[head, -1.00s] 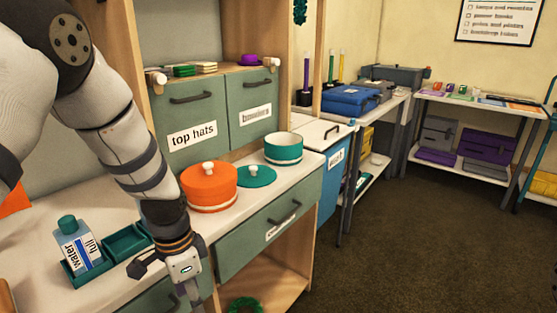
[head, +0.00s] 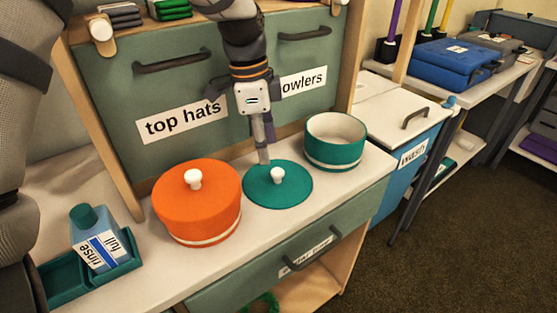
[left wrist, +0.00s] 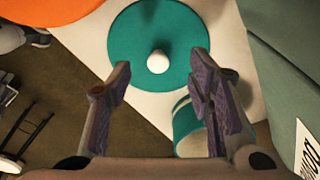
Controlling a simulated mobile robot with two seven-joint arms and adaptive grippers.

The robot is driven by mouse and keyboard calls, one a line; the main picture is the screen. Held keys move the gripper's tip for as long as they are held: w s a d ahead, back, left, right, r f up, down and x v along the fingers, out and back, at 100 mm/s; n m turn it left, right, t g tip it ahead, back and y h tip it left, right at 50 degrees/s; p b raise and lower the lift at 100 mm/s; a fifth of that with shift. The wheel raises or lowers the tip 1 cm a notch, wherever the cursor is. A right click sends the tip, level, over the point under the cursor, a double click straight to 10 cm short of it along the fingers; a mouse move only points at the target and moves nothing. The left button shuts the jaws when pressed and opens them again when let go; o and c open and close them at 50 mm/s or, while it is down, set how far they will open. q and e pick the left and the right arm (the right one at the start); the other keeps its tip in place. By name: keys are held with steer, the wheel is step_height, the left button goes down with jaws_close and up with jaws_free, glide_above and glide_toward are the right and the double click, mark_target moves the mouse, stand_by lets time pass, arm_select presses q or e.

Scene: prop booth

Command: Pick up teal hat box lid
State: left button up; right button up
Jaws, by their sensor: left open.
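The teal hat box lid (head: 278,190) lies flat on the white counter, a round disc with a white knob (head: 278,176) in its middle. It also shows in the left wrist view (left wrist: 133,38). My left gripper (head: 263,158) points down above the lid's back edge, behind the knob. In the left wrist view my left gripper (left wrist: 158,85) is open, with the knob showing ahead between its fingers and nothing held. The open teal hat box (head: 335,142) with a white band stands to the right of the lid. My right gripper is not in view.
An orange hat box (head: 197,203) with its lid on stands close left of the teal lid. A labelled bottle (head: 98,238) stands in a teal tray (head: 120,268) at the left. Green cabinet doors (head: 150,95) rise behind the counter.

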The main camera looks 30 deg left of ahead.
mark_target(277, 171)
arm_select(q)
steer(key=shift+f, duration=0.3)
steer(key=shift+s+d+f, duration=0.1)
steer(key=shift+d+f, duration=0.15)
steer(key=shift+f, duration=0.2)
steer(key=shift+s+d+f, duration=0.1)
steer(key=shift+d+f, duration=0.15)
steer(key=shift+f, duration=0.2)
steer(key=f, duration=0.1)
steer(key=w+d+f, duration=0.1)
steer(key=f, duration=0.1)
steer(key=f+b, duration=0.1)
steer(key=shift+w+d+f, duration=0.2)
steer(key=shift+w+f, duration=0.05)
steer(key=shift+f, duration=0.05)
steer(key=shift+r, duration=0.15)
steer(key=shift+c, duration=0.8)
jaws_close()
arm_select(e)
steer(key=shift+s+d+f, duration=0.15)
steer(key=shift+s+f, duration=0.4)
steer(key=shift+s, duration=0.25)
